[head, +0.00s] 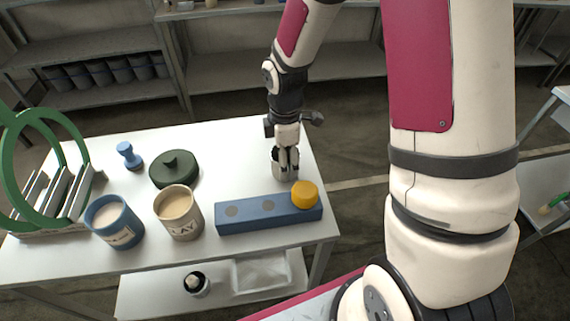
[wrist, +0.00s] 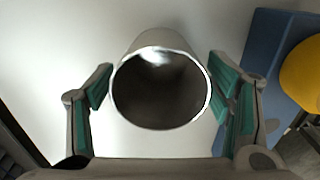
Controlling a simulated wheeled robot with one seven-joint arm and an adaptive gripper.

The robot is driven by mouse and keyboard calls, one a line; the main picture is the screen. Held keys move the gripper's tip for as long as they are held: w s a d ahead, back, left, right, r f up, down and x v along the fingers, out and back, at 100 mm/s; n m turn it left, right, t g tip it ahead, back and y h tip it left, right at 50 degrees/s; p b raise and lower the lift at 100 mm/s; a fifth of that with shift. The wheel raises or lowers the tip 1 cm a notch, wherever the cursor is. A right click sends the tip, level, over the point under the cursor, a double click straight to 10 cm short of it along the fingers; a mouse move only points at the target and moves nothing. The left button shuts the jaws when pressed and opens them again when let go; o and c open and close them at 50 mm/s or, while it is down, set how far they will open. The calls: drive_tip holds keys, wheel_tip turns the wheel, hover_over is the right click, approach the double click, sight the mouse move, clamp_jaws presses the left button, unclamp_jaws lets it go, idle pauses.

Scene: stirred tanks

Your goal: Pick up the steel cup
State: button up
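The steel cup (wrist: 141,54) stands on the white table, its round open mouth facing the wrist camera. In the head view the cup (head: 279,168) shows behind my gripper's fingers, near the table's right side. My gripper (wrist: 165,98) is open, with one green-padded finger on each side of the cup. A gap shows between the left finger and the cup; the right finger lies very close to the rim, and I cannot tell whether it touches. In the head view my gripper (head: 288,163) points down at the cup.
A blue block (head: 252,215) with an orange knob (head: 305,194) lies just in front of the cup. A cream pot (head: 180,221), blue pot (head: 117,235), dark green lid (head: 174,176) and blue stamp (head: 130,158) stand farther left. The table's right edge is close.

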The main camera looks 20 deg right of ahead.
drive_tip(key=c, duration=1)
drive_tip(key=shift+o, duration=0.2)
drive_tip(key=shift+r, duration=0.1)
